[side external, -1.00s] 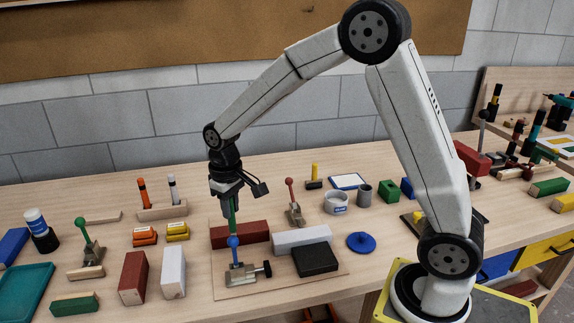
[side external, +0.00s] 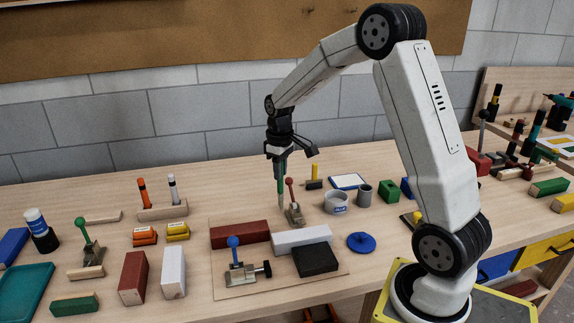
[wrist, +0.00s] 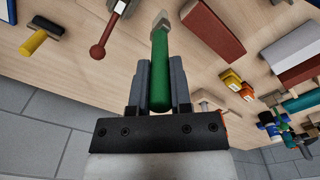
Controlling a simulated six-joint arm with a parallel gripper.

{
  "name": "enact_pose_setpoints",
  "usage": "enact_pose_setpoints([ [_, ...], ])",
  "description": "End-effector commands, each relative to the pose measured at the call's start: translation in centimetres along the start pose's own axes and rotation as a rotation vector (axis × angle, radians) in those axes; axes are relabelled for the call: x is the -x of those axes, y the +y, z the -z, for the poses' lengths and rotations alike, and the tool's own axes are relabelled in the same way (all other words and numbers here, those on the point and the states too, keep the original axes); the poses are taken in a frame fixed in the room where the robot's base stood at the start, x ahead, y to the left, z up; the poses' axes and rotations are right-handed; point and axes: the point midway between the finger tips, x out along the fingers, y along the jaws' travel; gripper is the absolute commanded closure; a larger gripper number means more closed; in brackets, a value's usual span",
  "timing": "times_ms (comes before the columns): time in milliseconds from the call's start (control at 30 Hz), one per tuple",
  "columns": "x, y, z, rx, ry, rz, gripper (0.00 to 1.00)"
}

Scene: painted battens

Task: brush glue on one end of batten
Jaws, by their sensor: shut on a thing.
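My gripper (side external: 280,160) is shut on a green-handled brush (side external: 281,188), held pointing down. In the wrist view the brush (wrist: 160,70) stands between my fingers, its pale tip toward the top edge. The tip is beside the red-knobbed clamp (side external: 294,213); I cannot tell if it touches anything. A dark red batten (side external: 240,234) and a white batten (side external: 302,239) lie on a thin board (side external: 290,285), below my gripper in the picture. Glue on the brush cannot be made out.
On the board are a blue-knobbed clamp (side external: 235,260) and a black block (side external: 315,260). A blue lid (side external: 361,242) lies right of it. A grey cup (side external: 364,195) stands beside the pot. Red and white blocks (side external: 173,272) are left of the board.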

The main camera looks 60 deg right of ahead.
Motion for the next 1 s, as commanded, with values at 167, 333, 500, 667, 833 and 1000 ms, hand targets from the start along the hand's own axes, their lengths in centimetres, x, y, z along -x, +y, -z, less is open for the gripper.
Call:
enact_pose_setpoints([
  [167, 0.2, 5.3, -2.1, -0.007, -0.001, 0.0, 1.0],
  [333, 0.4, 9.9, -4.5, -0.008, 0.0, 0.0, 1.0],
  [500, 0.6, 13.7, -7.2, -0.005, 0.0, 0.0, 1.0],
  [667, 0.8, 16.0, -9.0, -0.003, -0.001, 0.0, 1.0],
  [833, 0.8, 17.0, -10.0, 0.0, -0.001, 0.001, 1.0],
  [1000, 0.8, 17.2, -10.1, 0.001, -0.001, 0.001, 1.0],
])
